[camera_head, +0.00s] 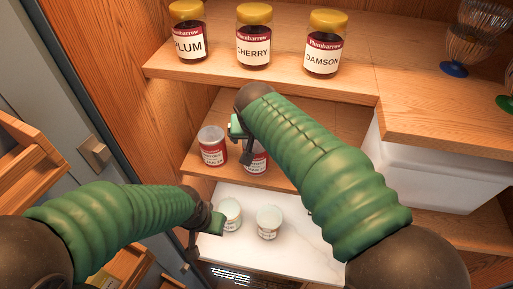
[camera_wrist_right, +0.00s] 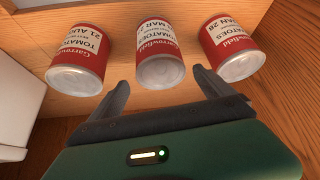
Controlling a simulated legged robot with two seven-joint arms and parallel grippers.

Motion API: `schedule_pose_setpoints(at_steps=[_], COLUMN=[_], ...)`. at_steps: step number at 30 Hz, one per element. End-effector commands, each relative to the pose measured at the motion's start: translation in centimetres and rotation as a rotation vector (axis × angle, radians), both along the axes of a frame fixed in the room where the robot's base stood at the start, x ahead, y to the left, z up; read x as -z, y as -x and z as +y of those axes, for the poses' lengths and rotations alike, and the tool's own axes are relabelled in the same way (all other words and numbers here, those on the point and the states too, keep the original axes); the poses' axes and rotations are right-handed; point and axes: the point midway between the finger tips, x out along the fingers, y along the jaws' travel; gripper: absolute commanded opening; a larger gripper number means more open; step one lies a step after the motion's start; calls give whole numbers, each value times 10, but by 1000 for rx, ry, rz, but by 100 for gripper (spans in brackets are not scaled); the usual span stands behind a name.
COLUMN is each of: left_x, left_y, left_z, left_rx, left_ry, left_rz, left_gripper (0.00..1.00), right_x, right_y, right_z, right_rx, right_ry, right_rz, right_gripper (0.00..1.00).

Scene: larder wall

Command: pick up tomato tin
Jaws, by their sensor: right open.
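Three red tomato tins stand in a row on the middle shelf. The right wrist view shows one marked 21 AUG (camera_wrist_right: 80,58), a middle one marked MAR (camera_wrist_right: 160,55) and one marked JAN 28 (camera_wrist_right: 230,48). In the head view, one tin (camera_head: 212,147) stands clear and another tin (camera_head: 256,161) is partly covered by my right gripper (camera_head: 241,137); the third is hidden behind my right arm. My right gripper (camera_wrist_right: 160,82) is open and empty, with its fingers around the near end of the middle tin. My left gripper (camera_head: 213,224) is lower, beside small white pots; its jaws are unclear.
Plum (camera_head: 188,34), cherry (camera_head: 254,38) and damson (camera_head: 324,46) jars stand on the upper shelf. Two white pots (camera_head: 231,214) (camera_head: 268,222) stand on the pale lower shelf (camera_head: 285,255). A white bin (camera_head: 435,165) is at right. Glasses (camera_head: 468,45) stand at upper right.

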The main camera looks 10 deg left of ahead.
Motion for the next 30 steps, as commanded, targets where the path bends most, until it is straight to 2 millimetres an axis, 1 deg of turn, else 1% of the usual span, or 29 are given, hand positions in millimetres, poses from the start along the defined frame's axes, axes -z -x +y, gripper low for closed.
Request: schedule_pose_setpoints(at_steps=[4,8,9,12,15,19,30], left_x=[-14,-38,-40,-43,-41,-40,-40], left_y=[0,0,0,0,0,0,0], left_z=[0,0,0,0,0,0,0], left_rx=[0,0,0,0,0,0,0], left_ry=[0,0,0,0,0,0,0], left_rz=[0,0,0,0,0,1,0], left_gripper=[36,36,36,36,36,36,36], right_x=[10,28,36,49,54,54,53], right_y=[-4,-12,-16,-23,-25,-25,-23], right_z=[1,4,4,5,6,6,7], right_rx=[0,0,0,0,0,0,0], right_ry=[2,4,3,1,-2,-2,-1], right_rz=[2,3,2,1,-1,0,-1], right_gripper=[92,92,92,92,92,91,42])
